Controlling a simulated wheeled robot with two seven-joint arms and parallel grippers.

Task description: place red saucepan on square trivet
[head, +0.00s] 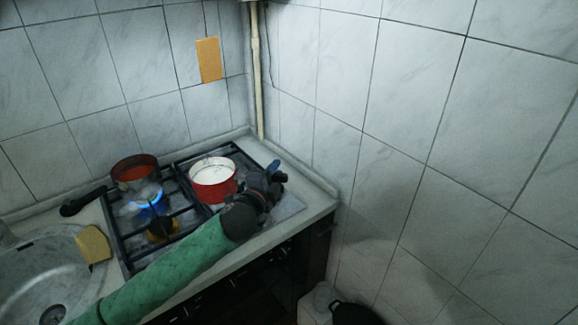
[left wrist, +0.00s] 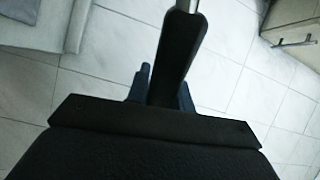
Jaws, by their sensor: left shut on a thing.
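The red saucepan (head: 213,190), with a white inside, is at the right side of the gas stove in the head view. I cannot tell whether it rests on the grate or is slightly above it. My left gripper (head: 274,181) is just right of it. In the left wrist view the gripper's fingers (left wrist: 164,88) are shut on a black handle (left wrist: 180,55) with a metal rod at its far end; the pan body is out of that view. A flat grey square (head: 290,209), perhaps the square trivet, lies on the counter beside the gripper, partly hidden. My right gripper is not in view.
A dark reddish-brown pan (head: 134,172) with a black handle (head: 82,201) stands at the back left of the stove (head: 126,250), near a lit blue flame (head: 148,205). A yellowish block (head: 93,244) sits by the sink (head: 40,270). Tiled walls close off the back and right.

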